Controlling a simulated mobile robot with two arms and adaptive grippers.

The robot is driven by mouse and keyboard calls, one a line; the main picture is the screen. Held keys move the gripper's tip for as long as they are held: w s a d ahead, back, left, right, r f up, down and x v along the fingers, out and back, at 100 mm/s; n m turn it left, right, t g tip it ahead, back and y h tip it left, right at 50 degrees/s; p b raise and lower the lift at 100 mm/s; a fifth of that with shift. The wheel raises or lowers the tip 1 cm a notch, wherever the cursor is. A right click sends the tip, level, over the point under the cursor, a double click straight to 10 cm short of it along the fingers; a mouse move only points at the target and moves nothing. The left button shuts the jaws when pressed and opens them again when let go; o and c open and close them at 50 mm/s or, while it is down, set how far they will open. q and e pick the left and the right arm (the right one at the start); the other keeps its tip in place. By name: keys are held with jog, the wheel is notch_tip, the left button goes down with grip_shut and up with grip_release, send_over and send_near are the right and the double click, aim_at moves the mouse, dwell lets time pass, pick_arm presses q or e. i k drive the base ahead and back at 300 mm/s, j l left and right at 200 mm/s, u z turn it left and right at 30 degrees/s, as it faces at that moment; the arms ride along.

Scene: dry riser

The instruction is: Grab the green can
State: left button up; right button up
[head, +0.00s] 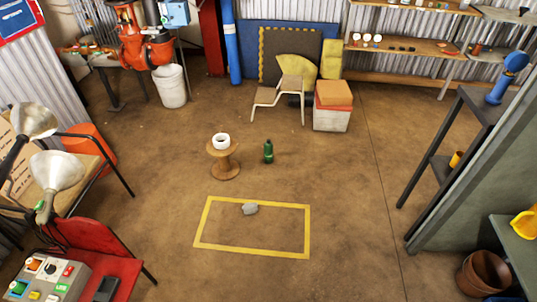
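A small dark green can (268,152), narrower at its top like a bottle, stands upright on the brown floor near the middle of the head view. It is just right of a wooden spool (225,166) and apart from it. Nothing covers the can. Neither of my grippers shows in this view.
A white ring-shaped item (221,141) sits on the spool. A grey lump (250,209) lies inside a yellow floor outline (307,232). A stool (291,88) and a box (332,118) stand behind. Floor around the can is clear.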

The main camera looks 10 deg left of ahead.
aim_at(267, 145)
jog(key=u, duration=0.45)
jog(key=i+l+u, duration=0.85)
jog(key=l+u, duration=0.15)
jog(key=l, duration=0.05)
